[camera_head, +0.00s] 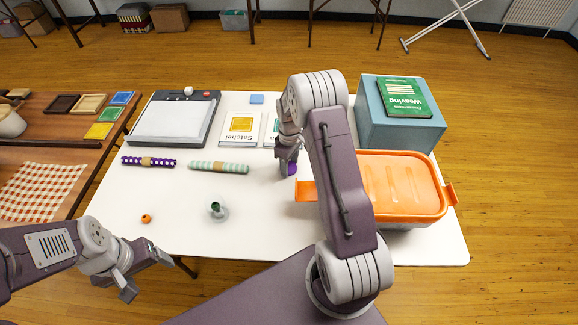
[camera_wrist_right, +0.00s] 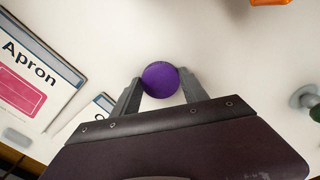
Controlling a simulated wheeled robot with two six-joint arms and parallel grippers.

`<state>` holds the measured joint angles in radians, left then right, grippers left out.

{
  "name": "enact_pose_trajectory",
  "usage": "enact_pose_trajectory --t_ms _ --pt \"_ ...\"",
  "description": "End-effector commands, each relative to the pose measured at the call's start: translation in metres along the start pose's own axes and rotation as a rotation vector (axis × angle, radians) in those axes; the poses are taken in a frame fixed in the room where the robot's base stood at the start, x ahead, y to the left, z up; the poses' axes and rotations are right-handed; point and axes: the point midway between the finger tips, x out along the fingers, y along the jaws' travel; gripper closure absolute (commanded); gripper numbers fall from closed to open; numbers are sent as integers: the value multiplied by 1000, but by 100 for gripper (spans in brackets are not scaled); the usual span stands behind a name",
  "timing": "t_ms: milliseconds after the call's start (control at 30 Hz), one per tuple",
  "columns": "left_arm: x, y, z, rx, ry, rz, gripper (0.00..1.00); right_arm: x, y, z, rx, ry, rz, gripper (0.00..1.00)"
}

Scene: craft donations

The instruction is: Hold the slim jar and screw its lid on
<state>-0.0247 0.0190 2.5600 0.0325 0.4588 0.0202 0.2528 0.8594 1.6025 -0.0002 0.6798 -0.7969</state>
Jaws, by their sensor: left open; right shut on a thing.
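My right gripper (camera_wrist_right: 160,90) is shut on a purple round thing (camera_wrist_right: 161,79), with one finger on each side of it. In the head view the purple thing (camera_head: 290,168) shows low at the tabletop, partly hidden by my right arm; I cannot tell whether it is a lid or a lidded jar. A small grey upright piece with a dark green top (camera_head: 217,210) stands near the table's front; I cannot tell whether it is the slim jar. A small orange round piece (camera_head: 146,218) lies to its left. My left gripper (camera_head: 146,276) is open and empty, off the table's front left edge.
An orange-lidded bin (camera_head: 400,185) and a blue box with a green book (camera_head: 400,125) stand at the right. Two patterned rolls (camera_head: 220,167) (camera_head: 149,162), pattern packets (camera_head: 241,128) and a paper trimmer (camera_head: 174,122) lie farther back. The front middle is mostly clear.

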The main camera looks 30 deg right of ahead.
Motion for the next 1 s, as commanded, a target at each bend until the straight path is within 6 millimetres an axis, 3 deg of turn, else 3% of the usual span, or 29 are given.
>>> enact_pose_trajectory --t_ms 500,1000 --pt "-10 0 -1 0 0 0 22 -91 1 -1 0 2 2 86" --pt "-10 0 -1 0 0 0 24 -100 0 0 0 0 0 86"
